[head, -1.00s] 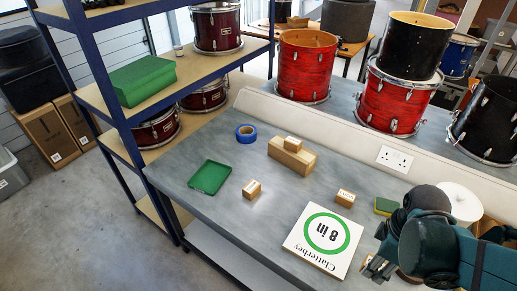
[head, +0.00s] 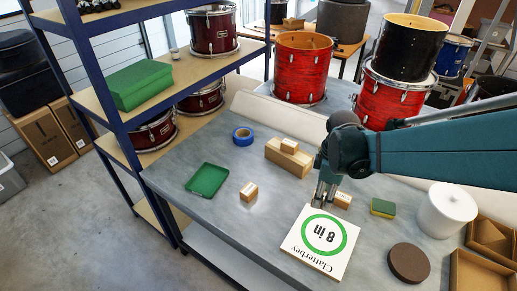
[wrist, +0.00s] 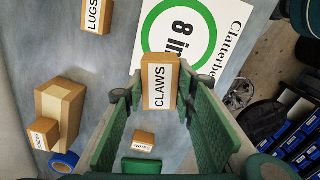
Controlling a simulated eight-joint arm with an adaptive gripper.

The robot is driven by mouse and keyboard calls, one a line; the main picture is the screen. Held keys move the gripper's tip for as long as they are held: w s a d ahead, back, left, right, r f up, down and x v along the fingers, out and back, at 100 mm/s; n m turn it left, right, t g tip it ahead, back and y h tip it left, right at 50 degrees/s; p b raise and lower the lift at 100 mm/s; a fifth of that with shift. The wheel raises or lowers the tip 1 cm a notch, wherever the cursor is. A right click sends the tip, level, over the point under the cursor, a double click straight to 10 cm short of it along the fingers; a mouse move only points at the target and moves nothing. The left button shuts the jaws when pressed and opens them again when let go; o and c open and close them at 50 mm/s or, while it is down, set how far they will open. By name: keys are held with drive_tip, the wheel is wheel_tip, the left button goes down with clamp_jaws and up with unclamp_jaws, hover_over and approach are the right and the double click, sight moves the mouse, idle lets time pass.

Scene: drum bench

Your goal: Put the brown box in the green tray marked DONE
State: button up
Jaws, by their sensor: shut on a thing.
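My gripper (head: 324,196) is above the bench at the far edge of the white flat box. In the wrist view my gripper (wrist: 160,88) is shut on a small brown box marked CLAWS (wrist: 160,85), held between the green-padded fingers; the head view hardly shows this box. The green tray (head: 207,180) lies empty at the bench's left side; its marking cannot be read. The tray also shows in the wrist view (wrist: 148,166), partly cut off.
Blue tape (head: 243,137), the white box (head: 300,228), a sponge (head: 383,208) and a white cylinder (head: 446,210) are also there.

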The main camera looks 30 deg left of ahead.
drive_tip(key=w+a+n, duration=0.2)
drive_tip(key=a, duration=1.1)
drive_tip(key=n+p, duration=0.2)
drive_tip(key=n, duration=0.2)
hover_over(208, 180)
wheel_tip(208, 180, down, 3)
drive_tip(key=shift+s, duration=0.1)
drive_tip(key=shift+f, duration=3.15)
drive_tip(key=shift+f, duration=1.85)
drive_tip(key=shift+f+b, duration=0.2)
drive_tip(key=shift+b, duration=0.2)
drive_tip(key=o, duration=0.9)
